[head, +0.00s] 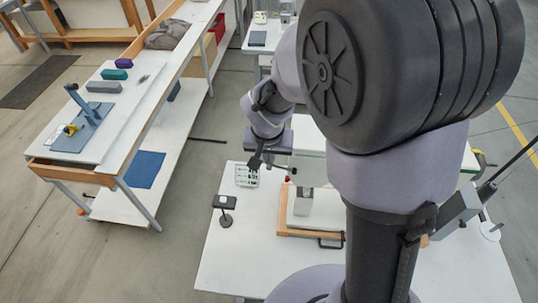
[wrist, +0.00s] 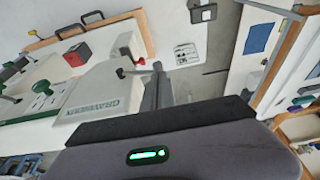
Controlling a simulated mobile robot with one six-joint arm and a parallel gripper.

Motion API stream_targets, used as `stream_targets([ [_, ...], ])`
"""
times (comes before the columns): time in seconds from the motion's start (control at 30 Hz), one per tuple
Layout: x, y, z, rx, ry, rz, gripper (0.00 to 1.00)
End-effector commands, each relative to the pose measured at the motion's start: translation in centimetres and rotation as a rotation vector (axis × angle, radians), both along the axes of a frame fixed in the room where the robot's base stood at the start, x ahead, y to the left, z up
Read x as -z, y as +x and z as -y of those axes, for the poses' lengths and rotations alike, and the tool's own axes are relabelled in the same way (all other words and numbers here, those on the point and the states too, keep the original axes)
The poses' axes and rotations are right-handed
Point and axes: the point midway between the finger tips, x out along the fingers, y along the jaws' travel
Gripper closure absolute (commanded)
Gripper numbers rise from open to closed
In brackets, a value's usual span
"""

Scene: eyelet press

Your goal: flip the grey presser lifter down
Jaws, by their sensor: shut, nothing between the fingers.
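The white press or sewing-type machine (wrist: 105,92) with green lettering fills the left middle of the wrist view. Part of it shows in the head view (head: 308,136), mostly behind my arm. A small red-tipped lever (wrist: 120,73) sticks out at its head end. I cannot make out the grey presser lifter for certain; it may be hidden by the machine head or my fingers. My gripper (head: 254,165) is shut and empty, pointing down beside the machine's head end. In the wrist view its fingers (wrist: 157,72) lie close to the head; whether they touch it is unclear.
A long bench (head: 85,150) stands left, across a floor gap.

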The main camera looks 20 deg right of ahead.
Motion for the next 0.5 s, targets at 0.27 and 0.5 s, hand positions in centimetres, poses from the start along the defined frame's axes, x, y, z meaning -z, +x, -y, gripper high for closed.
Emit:
stream_targets([
  [0.27,0.7,0.2,-0.4,-0.003,-0.054,-0.021,1.0],
  [0.5,2.1,0.5,-1.2,-0.004,-0.181,-0.072,1.0],
])
